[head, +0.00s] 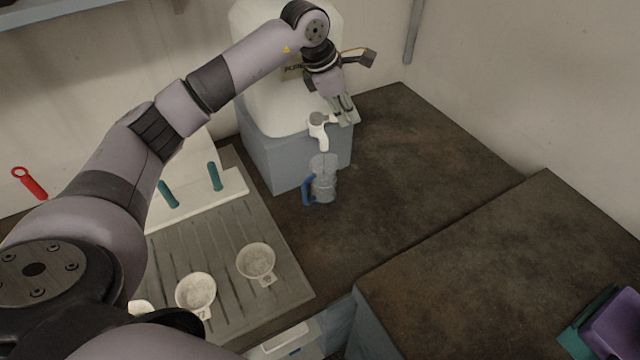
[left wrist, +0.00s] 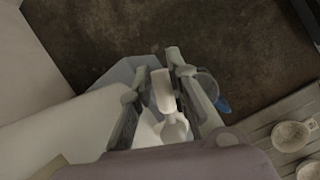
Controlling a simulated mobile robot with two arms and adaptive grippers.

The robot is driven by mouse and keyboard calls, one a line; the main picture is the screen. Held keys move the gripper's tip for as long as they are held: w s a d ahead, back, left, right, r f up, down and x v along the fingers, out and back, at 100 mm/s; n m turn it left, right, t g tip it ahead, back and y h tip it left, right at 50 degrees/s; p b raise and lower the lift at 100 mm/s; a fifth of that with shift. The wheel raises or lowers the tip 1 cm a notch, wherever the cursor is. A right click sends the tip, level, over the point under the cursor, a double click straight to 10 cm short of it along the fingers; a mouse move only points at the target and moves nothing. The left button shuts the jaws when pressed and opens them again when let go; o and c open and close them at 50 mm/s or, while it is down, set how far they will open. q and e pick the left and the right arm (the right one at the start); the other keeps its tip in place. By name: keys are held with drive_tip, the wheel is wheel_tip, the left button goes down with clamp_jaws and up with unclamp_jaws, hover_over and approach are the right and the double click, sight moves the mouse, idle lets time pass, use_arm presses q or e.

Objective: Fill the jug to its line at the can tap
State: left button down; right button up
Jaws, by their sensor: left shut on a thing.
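The clear jug (head: 325,187) with a blue handle (head: 307,190) stands upright on the dark worktop, below the white tap (head: 319,131) of the can (head: 262,100). My left gripper (head: 341,108) is at the tap. In the left wrist view my left gripper (left wrist: 155,80) has the white tap lever (left wrist: 163,92) between its fingers and is shut on it. The jug (left wrist: 207,84) shows partly behind a finger there, its blue handle (left wrist: 222,105) beside it. The jug's line and water level are too small to tell. My right gripper is not in view.
The can rests on a blue-grey block (head: 285,163). A grooved drainboard (head: 225,295) with white sieve-like cups (head: 256,261) lies at left. Teal pegs (head: 215,177) stand behind it. The worktop right of the jug (head: 400,160) is clear. A purple container (head: 615,325) sits at lower right.

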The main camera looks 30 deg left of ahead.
use_arm(q)
drive_tip(key=shift+w+a+r+n+t+y, duration=0.1)
drive_tip(key=shift+w+a+n+t+y, duration=0.3)
drive_tip(key=shift+n, duration=0.95)
drive_tip(key=shift+w+a+n+t+y, duration=0.1)
drive_tip(key=shift+w+a+n+y, duration=0.55)
drive_tip(key=shift+n, duration=0.7)
drive_tip(key=shift+a, duration=0.1)
drive_tip(key=m, duration=0.1)
drive_tip(key=s+d+m+h, duration=0.1)
drive_tip(key=m, duration=0.1)
drive_tip(key=m+h, duration=0.1)
drive_tip(key=shift+s+d+m+g, duration=0.3)
drive_tip(key=shift+s+d+g, duration=0.05)
drive_tip(key=shift+d+g, duration=0.05)
drive_tip(key=shift+s+f, duration=0.15)
drive_tip(key=shift+f, duration=0.1)
idle(3.1)
idle(0.4)
